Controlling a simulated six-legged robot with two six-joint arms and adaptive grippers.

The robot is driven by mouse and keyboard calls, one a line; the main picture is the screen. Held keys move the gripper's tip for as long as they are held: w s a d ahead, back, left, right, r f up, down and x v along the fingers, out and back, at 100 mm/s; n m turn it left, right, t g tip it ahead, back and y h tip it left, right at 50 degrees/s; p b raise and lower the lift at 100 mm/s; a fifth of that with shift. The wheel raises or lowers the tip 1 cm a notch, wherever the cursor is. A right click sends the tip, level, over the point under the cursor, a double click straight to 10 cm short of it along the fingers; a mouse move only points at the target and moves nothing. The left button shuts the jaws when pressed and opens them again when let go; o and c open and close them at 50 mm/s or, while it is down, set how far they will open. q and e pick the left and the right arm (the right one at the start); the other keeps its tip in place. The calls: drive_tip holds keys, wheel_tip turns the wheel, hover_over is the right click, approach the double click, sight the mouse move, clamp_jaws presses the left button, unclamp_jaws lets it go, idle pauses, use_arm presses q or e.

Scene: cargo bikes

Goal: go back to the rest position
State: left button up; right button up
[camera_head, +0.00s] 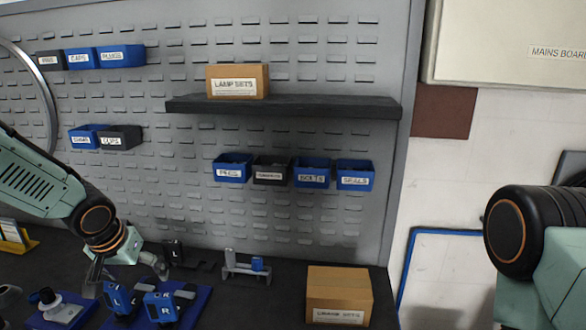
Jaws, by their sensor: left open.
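My left arm comes in from the left, and my left gripper (124,272) hangs low over the workbench with its fingers spread open. I see nothing held between the fingers. Blue parts marked L (116,299) and R (161,306) stand on a blue mat (197,305) just below and beside it. I cannot tell whether the fingers touch any of them. Part of my right arm (535,230) shows at the right edge; its gripper is out of view.
A dark workbench (250,305) runs along the bottom, with a cardboard box (339,290) at its right end and a small grey stand (246,270) mid-bench. The pegboard (330,220) carries labelled bins (312,171) and a dark shelf (300,104) with a box (237,80).

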sight(158, 295)
use_arm(q)
drive_tip(key=x, duration=1.1)
drive_tip(key=shift+w+f, duration=0.1)
drive_tip(key=shift+f, duration=0.3)
drive_tip(key=shift+r, duration=0.2)
